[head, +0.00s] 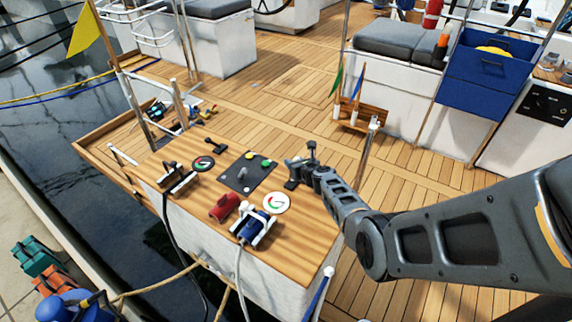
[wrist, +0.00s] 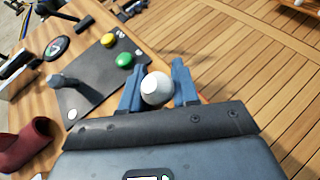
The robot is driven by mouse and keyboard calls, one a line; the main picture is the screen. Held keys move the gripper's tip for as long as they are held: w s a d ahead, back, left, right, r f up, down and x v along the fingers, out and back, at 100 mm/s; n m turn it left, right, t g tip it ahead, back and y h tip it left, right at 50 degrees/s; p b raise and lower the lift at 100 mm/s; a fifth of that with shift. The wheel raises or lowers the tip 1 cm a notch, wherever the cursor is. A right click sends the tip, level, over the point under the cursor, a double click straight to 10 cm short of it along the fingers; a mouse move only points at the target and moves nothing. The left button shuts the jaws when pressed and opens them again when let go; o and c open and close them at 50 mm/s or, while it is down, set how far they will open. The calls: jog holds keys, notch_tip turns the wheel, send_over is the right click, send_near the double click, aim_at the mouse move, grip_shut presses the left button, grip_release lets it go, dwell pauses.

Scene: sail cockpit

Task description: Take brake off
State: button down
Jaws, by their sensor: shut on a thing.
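My gripper (wrist: 158,88) is shut on a round white knob (wrist: 156,88), its blue fingers on either side of it. Anything below the knob is hidden by my gripper. In the head view my gripper (head: 293,168) is at the right edge of the wooden console top (head: 300,238), and the knob cannot be made out there. Left of it is a dark control panel (head: 236,184) with a short grey lever (head: 243,173), a green button (head: 265,162) and a yellow button (head: 250,155). The panel also shows in the wrist view (wrist: 95,75), the lever standing up from it. I see no brake label.
Open deck planking (head: 420,190) lies to the right. Dark water is at the left.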

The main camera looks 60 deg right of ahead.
jog(key=shift+w+a+f, duration=0.1)
jog(key=shift+w+a, duration=0.05)
jog(key=shift+d+f, duration=0.1)
jog(key=shift+d, duration=0.15)
jog(key=shift+a, duration=0.3)
jog(key=c, duration=1.1)
grip_release()
jog(key=shift+d, duration=0.1)
jog(key=shift+o, duration=0.9)
jog(key=shift+s+a+r+p, duration=0.35)
jog(key=shift+s+r+p, duration=0.1)
jog(key=shift+p, duration=0.1)
jog(key=p+v, duration=0.3)
jog(key=v, duration=0.2)
jog(key=shift+d, duration=0.1)
jog(key=shift+v, duration=0.8)
